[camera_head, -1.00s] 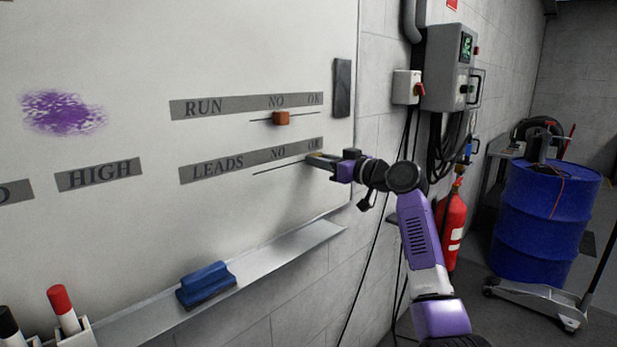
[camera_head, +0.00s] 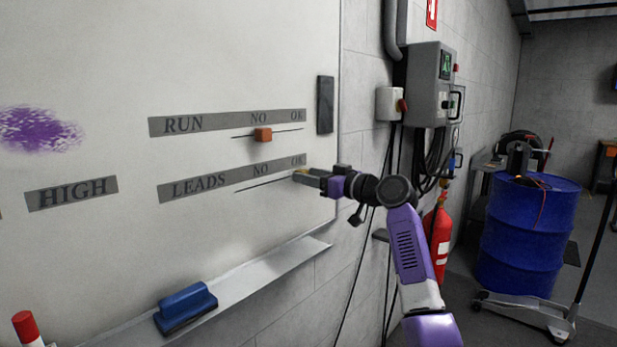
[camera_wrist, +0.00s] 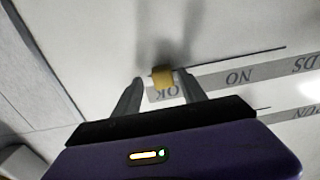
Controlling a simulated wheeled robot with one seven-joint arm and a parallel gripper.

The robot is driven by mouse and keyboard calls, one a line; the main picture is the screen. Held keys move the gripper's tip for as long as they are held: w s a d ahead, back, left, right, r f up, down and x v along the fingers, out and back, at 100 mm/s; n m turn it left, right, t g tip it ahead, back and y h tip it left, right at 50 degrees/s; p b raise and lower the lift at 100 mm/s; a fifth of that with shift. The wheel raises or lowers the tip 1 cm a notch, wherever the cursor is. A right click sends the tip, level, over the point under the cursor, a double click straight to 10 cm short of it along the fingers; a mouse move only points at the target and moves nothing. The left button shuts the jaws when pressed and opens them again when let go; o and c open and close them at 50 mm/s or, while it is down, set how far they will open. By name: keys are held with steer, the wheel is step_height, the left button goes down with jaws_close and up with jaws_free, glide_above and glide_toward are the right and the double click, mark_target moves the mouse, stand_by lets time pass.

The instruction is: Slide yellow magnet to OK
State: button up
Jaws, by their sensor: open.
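The yellow magnet (camera_wrist: 162,76) is on the whiteboard (camera_head: 120,60), at the OK end of the LEADS strip (camera_head: 215,182). In the wrist view it stands beside the OK label (camera_wrist: 163,93), on the end of the slot line. My gripper (camera_head: 300,176) is at the board there. In the wrist view my gripper (camera_wrist: 160,83) is open, with one finger on each side of the magnet and a gap showing. In the head view the fingers mostly hide the magnet.
An orange magnet (camera_head: 263,134) sits under NO on the RUN strip (camera_head: 225,123) above. A dark bar (camera_head: 325,104) is at the board's right edge. A blue eraser (camera_head: 186,307) lies on the tray (camera_head: 260,272) below. A control box (camera_head: 428,85) hangs on the wall to the right.

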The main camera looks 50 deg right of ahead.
steer(key=s+b, duration=0.1)
steer(key=s, duration=0.6)
steer(key=shift+d, duration=0.15)
stand_by(0.3)
